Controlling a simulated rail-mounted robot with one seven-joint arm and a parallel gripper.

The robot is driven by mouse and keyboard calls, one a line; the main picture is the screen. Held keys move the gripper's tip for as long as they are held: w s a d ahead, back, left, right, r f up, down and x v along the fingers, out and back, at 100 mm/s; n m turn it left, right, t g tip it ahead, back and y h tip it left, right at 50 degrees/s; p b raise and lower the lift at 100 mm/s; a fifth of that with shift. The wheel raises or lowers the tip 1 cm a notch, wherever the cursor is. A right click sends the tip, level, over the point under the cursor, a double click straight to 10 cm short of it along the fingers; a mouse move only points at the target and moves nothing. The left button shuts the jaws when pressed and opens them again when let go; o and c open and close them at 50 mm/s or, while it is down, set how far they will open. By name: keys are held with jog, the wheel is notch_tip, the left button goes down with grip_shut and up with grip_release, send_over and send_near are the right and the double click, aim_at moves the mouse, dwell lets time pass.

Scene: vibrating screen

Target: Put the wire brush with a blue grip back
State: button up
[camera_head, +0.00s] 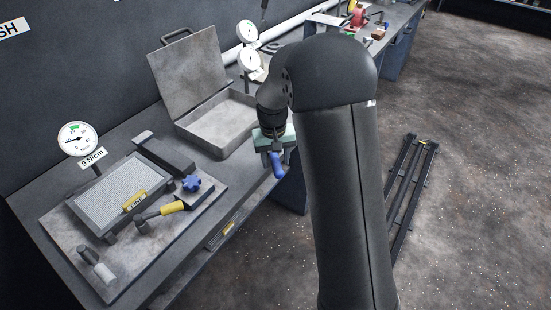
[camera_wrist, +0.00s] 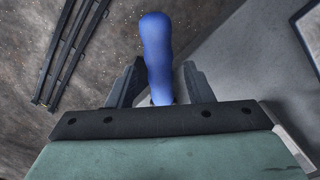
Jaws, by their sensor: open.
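The wire brush's blue grip (camera_head: 279,165) shows just below my gripper (camera_head: 273,150) at the bench's front edge, right of the open metal case. In the wrist view the blue grip (camera_wrist: 157,55) stands between my two dark fingers (camera_wrist: 163,66), pointing away from the teal gripper body. The fingers are open, one on each side of it. Whether either finger touches the grip is unclear. The brush's bristle end is hidden, and I cannot tell what supports it.
The open grey case (camera_head: 216,125) looks empty, its lid (camera_head: 188,68) raised. On the bench's left are a screen panel (camera_head: 108,194), a yellow-handled tool (camera_head: 165,210), a blue knob (camera_head: 191,183) and a dial gauge (camera_head: 78,138). Dark rails (camera_head: 408,190) lie on the floor at right.

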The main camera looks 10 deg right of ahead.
notch_tip(320, 180, up, 12)
jog(key=f, duration=0.1)
jog(key=s+f, duration=0.3)
jog(key=s, duration=2.6)
jog(key=shift+d+f+n+y+b, duration=0.2)
jog(key=shift+d+n+y+b, duration=0.1)
jog(key=shift+b, duration=0.15)
